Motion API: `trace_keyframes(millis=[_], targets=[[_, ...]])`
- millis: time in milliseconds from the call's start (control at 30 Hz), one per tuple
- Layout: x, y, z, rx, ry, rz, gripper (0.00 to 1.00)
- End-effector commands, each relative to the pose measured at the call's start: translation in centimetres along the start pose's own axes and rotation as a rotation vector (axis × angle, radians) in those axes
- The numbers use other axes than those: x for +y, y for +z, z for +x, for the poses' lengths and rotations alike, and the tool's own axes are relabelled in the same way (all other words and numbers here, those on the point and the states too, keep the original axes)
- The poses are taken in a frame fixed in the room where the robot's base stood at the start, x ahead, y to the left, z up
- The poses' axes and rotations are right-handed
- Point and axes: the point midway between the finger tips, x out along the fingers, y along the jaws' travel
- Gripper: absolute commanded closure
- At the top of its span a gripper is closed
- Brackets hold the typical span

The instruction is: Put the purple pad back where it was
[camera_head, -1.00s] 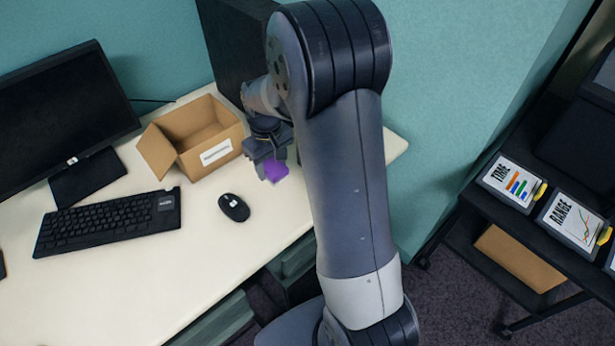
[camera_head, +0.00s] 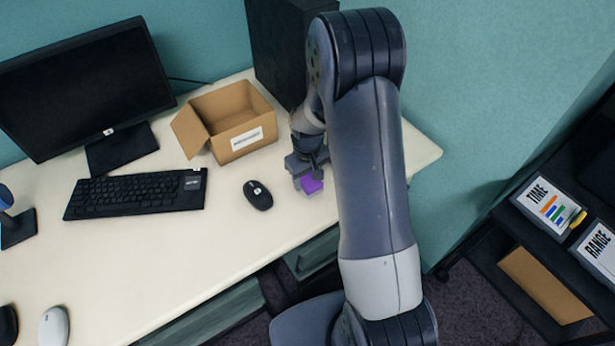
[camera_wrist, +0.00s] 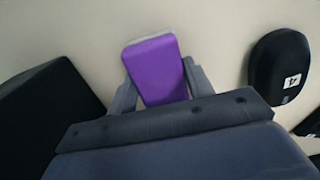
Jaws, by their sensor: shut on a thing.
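The purple pad (camera_head: 311,184) is a small block at the right part of the white desk, to the right of the black mouse. My gripper (camera_head: 306,177) points down and is shut on the pad, which shows between the two fingers in the wrist view (camera_wrist: 157,70). The pad has a thin grey edge at its far end. I cannot tell whether the pad touches the desk or is held just above it. My arm hides part of the desk's right end.
An open cardboard box (camera_head: 233,122) stands behind and left of my gripper. A black mouse (camera_head: 258,195), a keyboard (camera_head: 136,194) and a monitor (camera_head: 84,88) are further left. A black computer tower (camera_head: 281,52) stands behind. A dark cart (camera_head: 476,258) with signs is at the right.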

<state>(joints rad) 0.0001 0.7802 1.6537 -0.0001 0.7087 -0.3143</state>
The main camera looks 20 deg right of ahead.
Motion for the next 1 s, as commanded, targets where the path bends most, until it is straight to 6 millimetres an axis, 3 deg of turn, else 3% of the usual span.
trace_keyframes(millis=[267, 300, 533, 833, 1000], targets=[[0.0, 0.0, 0.3, 0.001, 0.0, 0.0, 0.72], [0.0, 0.0, 0.3, 0.001, 0.0, 0.0, 0.49], [0.0, 0.0, 0.2, 0.001, 0.0, 0.0, 0.3], [0.0, 0.0, 0.0, 0.001, 0.0, 0.0, 0.29], [0.0, -0.1, -1.8, 0.005, 0.002, 0.0, 0.29]])
